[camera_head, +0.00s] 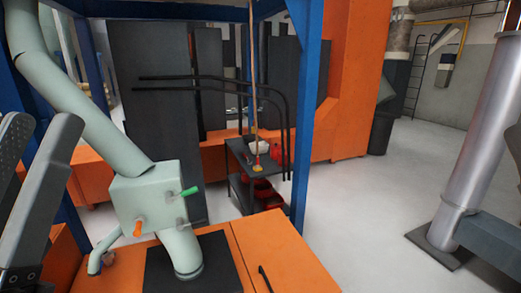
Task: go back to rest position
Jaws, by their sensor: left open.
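My left gripper (42,128) shows at the left edge, with its two dark grey fingers pointing up and spread apart. It is open, and nothing shows between the fingers. My right gripper is not in this view.
A pale green pipe box (148,196) with a green handle and an orange handle stands right of my left gripper. An orange cabinet (285,250) is below it. A blue post (306,120) and a dark cart (240,152) stand behind.

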